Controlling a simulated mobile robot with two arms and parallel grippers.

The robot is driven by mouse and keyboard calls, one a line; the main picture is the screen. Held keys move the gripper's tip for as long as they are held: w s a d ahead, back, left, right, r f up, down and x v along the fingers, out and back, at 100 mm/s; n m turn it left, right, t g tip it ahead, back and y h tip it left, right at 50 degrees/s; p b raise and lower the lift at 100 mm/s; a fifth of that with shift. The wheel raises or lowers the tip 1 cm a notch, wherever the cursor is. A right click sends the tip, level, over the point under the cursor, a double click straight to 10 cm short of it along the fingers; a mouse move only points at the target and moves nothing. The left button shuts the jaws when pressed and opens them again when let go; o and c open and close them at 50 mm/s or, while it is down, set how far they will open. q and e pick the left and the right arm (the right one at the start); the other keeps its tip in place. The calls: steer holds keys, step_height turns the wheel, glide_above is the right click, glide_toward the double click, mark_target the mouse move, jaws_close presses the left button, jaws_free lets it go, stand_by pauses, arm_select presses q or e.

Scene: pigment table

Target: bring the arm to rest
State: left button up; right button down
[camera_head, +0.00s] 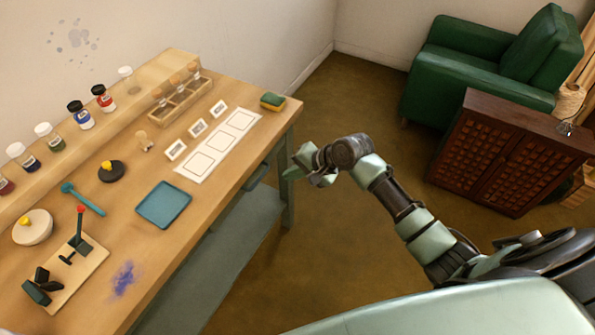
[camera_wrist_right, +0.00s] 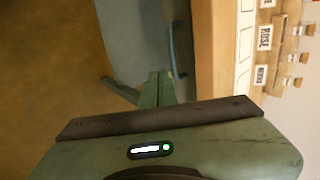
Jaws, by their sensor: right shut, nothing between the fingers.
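My right gripper (camera_head: 292,173) is shut and empty. It hangs in free air just off the right side of the wooden table (camera_head: 258,139), close to the table's near corner leg. The arm reaches in from the lower right and is bent at the wrist. In the right wrist view the closed fingers (camera_wrist_right: 158,88) point toward the table's lower shelf and edge, with nothing between them. My left gripper does not show in either view.
The table holds jars (camera_head: 80,115), a blue tray (camera_head: 163,204), a white card strip (camera_head: 218,147), a sponge (camera_head: 272,101) and a clamp stand (camera_head: 65,272). A green armchair (camera_head: 470,65) and dark wooden cabinet (camera_head: 505,150) stand right. Open floor lies between.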

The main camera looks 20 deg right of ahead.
steer(key=s+d+f+n+g+h, duration=0.1)
steer(key=s+d+f, duration=0.1)
steer(key=s+f, duration=0.6)
steer(key=s+d+f+n+g+h, duration=0.1)
steer(key=s+d+f+n+h, duration=0.3)
steer(key=f, duration=0.7)
steer(key=s+d+f+m+g+y, duration=0.1)
steer(key=s+f, duration=0.6)
steer(key=f, duration=0.3)
steer(key=s+a+f+n, duration=0.1)
steer(key=s+f+n, duration=0.2)
steer(key=s, duration=0.6)
steer(key=s+a+f+n+g, duration=0.1)
steer(key=s+f, duration=0.4)
steer(key=s, duration=0.5)
steer(key=s+a+f+n+g+h, duration=0.1)
steer(key=s+f+n, duration=0.3)
steer(key=s, duration=0.6)
steer(key=shift+s+a+f+n, duration=0.25)
steer(key=shift+a+f+n, duration=0.05)
